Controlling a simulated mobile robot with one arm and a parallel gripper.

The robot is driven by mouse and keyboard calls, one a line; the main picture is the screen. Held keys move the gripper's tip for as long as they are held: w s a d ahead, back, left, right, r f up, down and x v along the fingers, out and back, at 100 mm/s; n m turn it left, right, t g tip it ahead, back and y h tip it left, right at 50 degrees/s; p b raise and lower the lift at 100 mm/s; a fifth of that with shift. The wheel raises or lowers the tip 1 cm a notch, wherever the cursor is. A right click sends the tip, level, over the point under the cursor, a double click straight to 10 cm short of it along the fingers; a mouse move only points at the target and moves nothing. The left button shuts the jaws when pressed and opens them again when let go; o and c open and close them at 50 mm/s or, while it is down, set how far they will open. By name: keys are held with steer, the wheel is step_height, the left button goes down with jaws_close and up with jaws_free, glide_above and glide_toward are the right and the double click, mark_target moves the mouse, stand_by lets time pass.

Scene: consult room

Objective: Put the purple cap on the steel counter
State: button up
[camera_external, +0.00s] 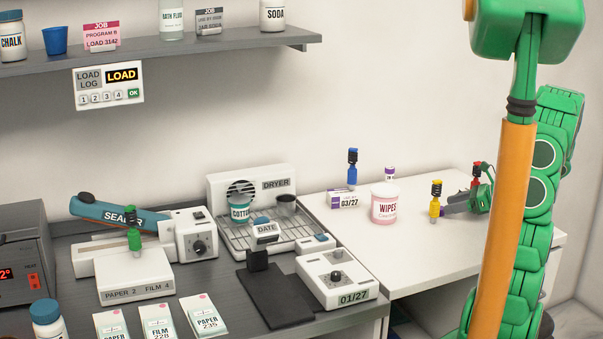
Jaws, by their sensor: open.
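The steel counter (225,314) is the dark grey surface at the left and front. My gripper (448,209) is low over the white table at the right, with its fingers pointing left. It is open. The yellow-topped bottle (435,207) is just left of its fingertips, and I cannot tell whether they touch. The purple cap is further left and apart from my gripper.
The wipes jar (385,206), a blue-topped bottle (352,172), a purple-and-white box (343,200) and a red-topped bottle (477,169) stand on the white table (420,259). The counter holds a sealer (120,214), dryer (264,184), date stamp (266,234) and paper packs (158,320).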

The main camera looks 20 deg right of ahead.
steer(key=v, duration=0.8)
steer(key=shift+o, duration=0.6)
steer(key=shift+s+d+r, duration=0.15)
steer(key=shift+s+d, duration=0.1)
